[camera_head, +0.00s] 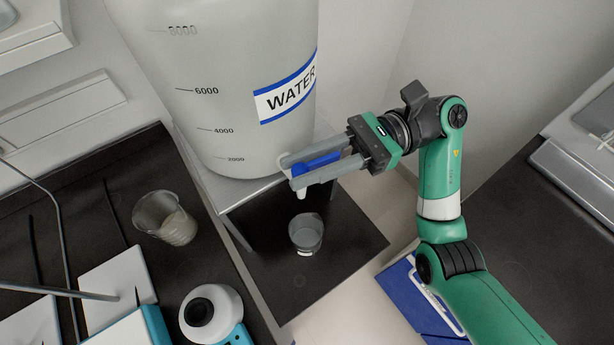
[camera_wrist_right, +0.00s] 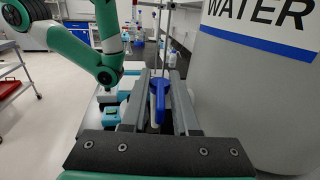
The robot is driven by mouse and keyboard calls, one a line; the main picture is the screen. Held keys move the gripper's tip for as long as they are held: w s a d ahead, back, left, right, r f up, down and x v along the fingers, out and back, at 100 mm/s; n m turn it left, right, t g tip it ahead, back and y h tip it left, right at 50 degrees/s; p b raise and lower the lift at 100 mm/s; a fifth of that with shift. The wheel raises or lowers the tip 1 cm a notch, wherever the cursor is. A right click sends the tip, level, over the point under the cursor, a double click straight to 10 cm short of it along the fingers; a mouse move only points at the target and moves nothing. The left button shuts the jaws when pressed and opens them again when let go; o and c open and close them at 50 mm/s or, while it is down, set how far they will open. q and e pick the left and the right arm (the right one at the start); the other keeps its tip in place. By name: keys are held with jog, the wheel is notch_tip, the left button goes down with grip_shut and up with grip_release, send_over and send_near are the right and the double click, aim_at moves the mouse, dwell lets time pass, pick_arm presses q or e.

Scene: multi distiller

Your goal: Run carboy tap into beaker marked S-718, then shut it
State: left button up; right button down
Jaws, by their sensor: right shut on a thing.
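The white carboy (camera_head: 225,90) carries a WATER label and volume marks. Its tap has a blue handle (camera_head: 316,165) and a pale spout (camera_head: 301,193) pointing down. My right gripper (camera_head: 289,171) is shut on the blue handle, one finger on each side; the handle also shows between the fingers in the right wrist view (camera_wrist_right: 158,88). A small clear beaker (camera_head: 306,232) stands upright below the spout, apart from it. Its pale label is too small to read, and I cannot tell whether water is running. My left gripper is not in view.
The beaker stands on a low black platform (camera_head: 352,238) with bare room around it. Another beaker (camera_head: 165,218) with pale contents stands on the left bench, near a white and blue device (camera_head: 211,313).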

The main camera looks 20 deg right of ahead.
jog(key=shift+w+n+g+b, duration=0.1)
jog(key=shift+n+g+b, duration=1.15)
jog(key=shift+g, duration=0.45)
jog(key=c, duration=1)
grip_release()
jog(key=shift+o, duration=0.2)
